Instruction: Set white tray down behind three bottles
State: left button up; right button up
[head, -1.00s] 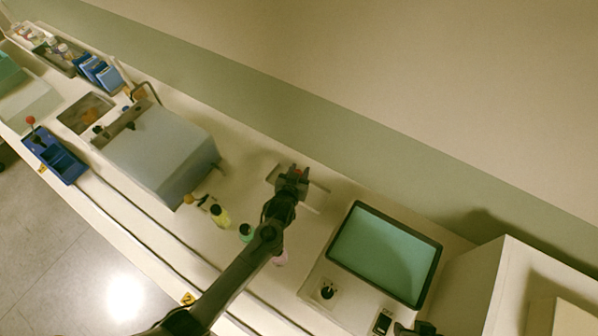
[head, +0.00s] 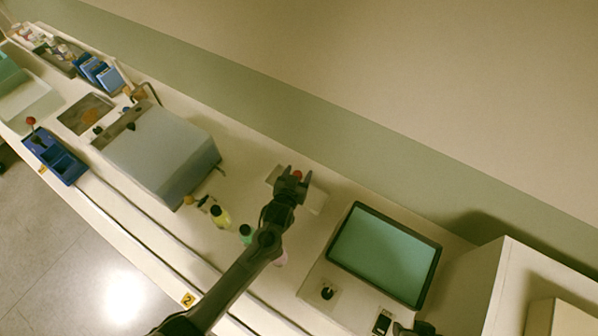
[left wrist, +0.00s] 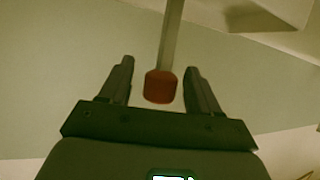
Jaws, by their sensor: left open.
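The white tray (head: 315,199) rests on the counter behind the row of bottles. A red knob (head: 297,174) on its stem shows between the fingers of my left gripper (head: 295,177). The left wrist view shows the red knob (left wrist: 160,86) between the spread fingers (left wrist: 158,68), with gaps on both sides; the gripper is open. In front stand a yellow bottle (head: 221,217), a green bottle (head: 246,233) and a pink bottle (head: 281,260). My left arm partly hides the pink one. A dark piece at the bottom edge may be my right gripper (head: 416,328).
A large grey box-shaped machine (head: 158,152) stands left of the bottles. A screen unit (head: 385,252) stands to the right, with a white cabinet (head: 510,285) beyond it. The wall runs close behind the tray.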

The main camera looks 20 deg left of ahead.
pick_arm(q)
jog(key=v, duration=0.6)
jog(key=shift+p, duration=0.3)
jog(key=shift+s, duration=0.1)
